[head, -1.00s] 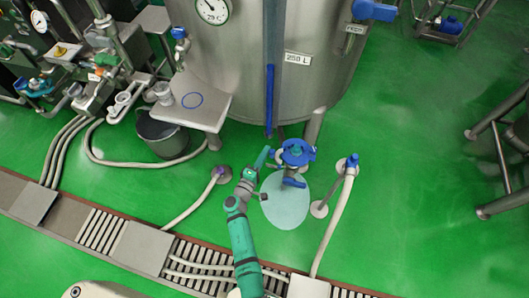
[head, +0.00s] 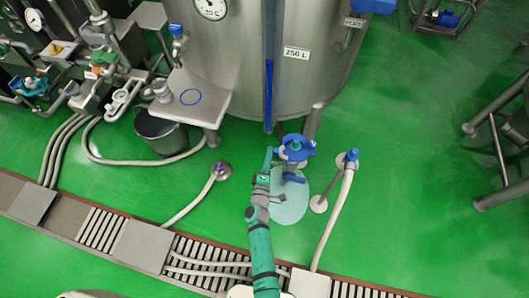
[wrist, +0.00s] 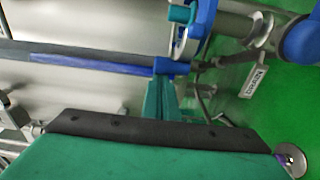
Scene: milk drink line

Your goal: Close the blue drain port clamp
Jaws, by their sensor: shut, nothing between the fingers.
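The blue drain port clamp (head: 297,149) sits at the foot of the steel tank, with a teal piece at its middle. It also shows in the wrist view as a blue ring (wrist: 204,24) at the top, with a blue lug below it. My gripper (head: 268,158) is just left of the clamp in the head view. In the wrist view my teal fingers (wrist: 161,92) are shut and empty, with their tips at the blue lug. I cannot tell whether they touch it. The clamp's far side is hidden, so its latch state is unclear.
The steel tank (head: 235,65) rises behind the clamp, with a blue-striped vertical bar. A blue-topped hose fitting (head: 351,157) stands to the right, and another hose fitting (head: 221,170) to the left. A pale round patch (head: 290,206) lies below.

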